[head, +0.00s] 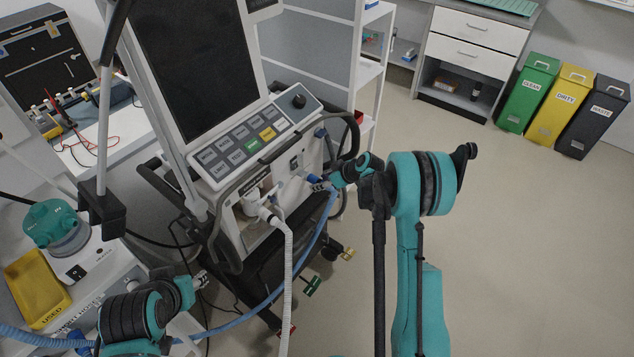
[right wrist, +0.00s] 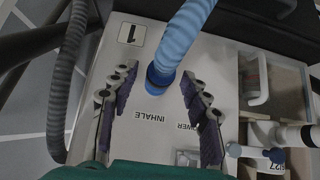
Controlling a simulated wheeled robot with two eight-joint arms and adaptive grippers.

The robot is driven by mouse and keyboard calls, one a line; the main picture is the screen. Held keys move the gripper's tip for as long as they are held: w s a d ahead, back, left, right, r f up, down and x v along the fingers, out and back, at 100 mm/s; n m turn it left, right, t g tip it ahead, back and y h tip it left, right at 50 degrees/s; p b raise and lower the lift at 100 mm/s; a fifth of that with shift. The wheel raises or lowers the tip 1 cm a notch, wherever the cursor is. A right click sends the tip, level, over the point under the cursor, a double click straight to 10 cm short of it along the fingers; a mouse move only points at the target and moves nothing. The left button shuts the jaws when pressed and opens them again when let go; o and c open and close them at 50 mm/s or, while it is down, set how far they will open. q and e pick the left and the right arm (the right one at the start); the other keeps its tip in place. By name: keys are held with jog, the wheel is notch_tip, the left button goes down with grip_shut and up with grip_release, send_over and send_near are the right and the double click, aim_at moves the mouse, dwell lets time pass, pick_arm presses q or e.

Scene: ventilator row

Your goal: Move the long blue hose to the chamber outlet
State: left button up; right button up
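The long blue hose (head: 262,305) runs from the lower left across to the ventilator (head: 240,170). In the right wrist view its dark blue end cuff (right wrist: 160,76) sits at the port beside the INHALE label. My right gripper (right wrist: 160,105) is open, its fingers on either side of the cuff with gaps; it also shows in the head view (head: 322,186) at the ventilator's front. A teal-topped unit (head: 50,224), apparently the chamber, stands at the left; I cannot make out its outlet. My left gripper (head: 202,280) is near the hose; its finger opening is unclear.
A white corrugated hose (head: 288,265) hangs from the ventilator's front. A yellow USED tray (head: 35,285) and a SHORT HOSES label are at the lower left. Bins (head: 528,92) stand far right; the right floor is clear.

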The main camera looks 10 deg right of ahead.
grip_shut()
jog(key=shift+s+d, duration=0.2)
jog(key=shift+s, duration=0.05)
jog(key=shift+s+d+b, duration=0.25)
jog(key=shift+s+d, duration=0.5)
jog(key=shift+s, duration=0.2)
jog(key=shift+s+d+b, duration=0.25)
jog(key=shift+s+d, duration=0.45)
jog(key=shift+s, duration=0.2)
